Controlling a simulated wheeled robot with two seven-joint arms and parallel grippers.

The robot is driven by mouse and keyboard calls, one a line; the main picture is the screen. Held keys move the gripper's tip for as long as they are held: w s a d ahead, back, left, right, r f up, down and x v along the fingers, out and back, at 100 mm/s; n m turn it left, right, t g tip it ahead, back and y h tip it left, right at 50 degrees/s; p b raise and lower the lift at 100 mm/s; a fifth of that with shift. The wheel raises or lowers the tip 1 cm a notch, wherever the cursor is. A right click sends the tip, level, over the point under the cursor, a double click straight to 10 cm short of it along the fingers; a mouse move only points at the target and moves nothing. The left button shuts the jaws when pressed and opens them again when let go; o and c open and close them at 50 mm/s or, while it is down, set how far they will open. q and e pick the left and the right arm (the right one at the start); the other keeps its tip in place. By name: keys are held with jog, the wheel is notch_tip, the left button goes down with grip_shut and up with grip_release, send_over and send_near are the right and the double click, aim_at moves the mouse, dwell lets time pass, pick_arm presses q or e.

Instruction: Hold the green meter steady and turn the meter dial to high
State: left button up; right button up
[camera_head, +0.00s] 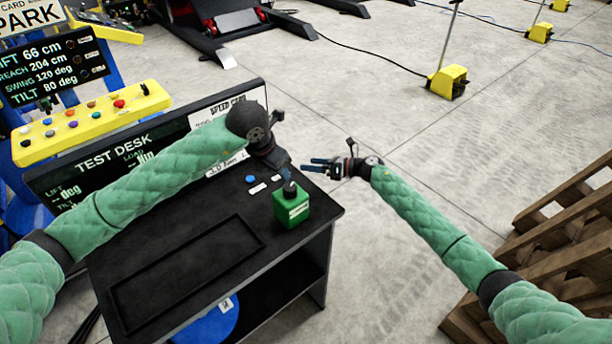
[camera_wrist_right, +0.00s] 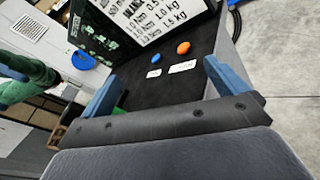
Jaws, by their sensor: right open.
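The green meter (camera_head: 292,210) is a small green box with a white label on its front. It stands at the right end of the black desk (camera_head: 180,290). A dark round dial (camera_head: 290,189) sits on its top. My left gripper (camera_head: 287,177) points down right over the dial; whether its fingers touch or close on it is hidden.
A blue button (camera_head: 251,179) and white labels lie behind the meter. An orange button (camera_wrist_right: 183,48) shows in the right wrist view. The test desk panel (camera_head: 130,150) stands along the back. Wooden pallets (camera_head: 560,240) are at right. The floor between is clear.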

aim_at(299, 197)
jog(key=s+a+r+n+g+h, duration=0.1)
jog(key=s+r+n+g+h, duration=0.1)
jog(key=n, duration=0.3)
jog(key=s+a+r+n+g+h, duration=0.1)
jog(key=s+r+n+g+h, duration=0.1)
jog(key=s+n+g+h, duration=0.1)
jog(key=s+a+r+n+g+h, duration=0.1)
jog(key=s+r+n+g+h, duration=0.2)
jog(key=s+n+h, duration=0.2)
jog(key=shift+s+a+n+h, duration=0.15)
jog(key=shift+n+h, duration=0.35)
jog(key=shift+n, duration=1.4)
jog(key=shift+s+a+f+h, duration=0.15)
jog(key=shift+s+f+h, duration=0.25)
jog(key=shift+f, duration=0.05)
jog(key=shift+x, duration=3.9)
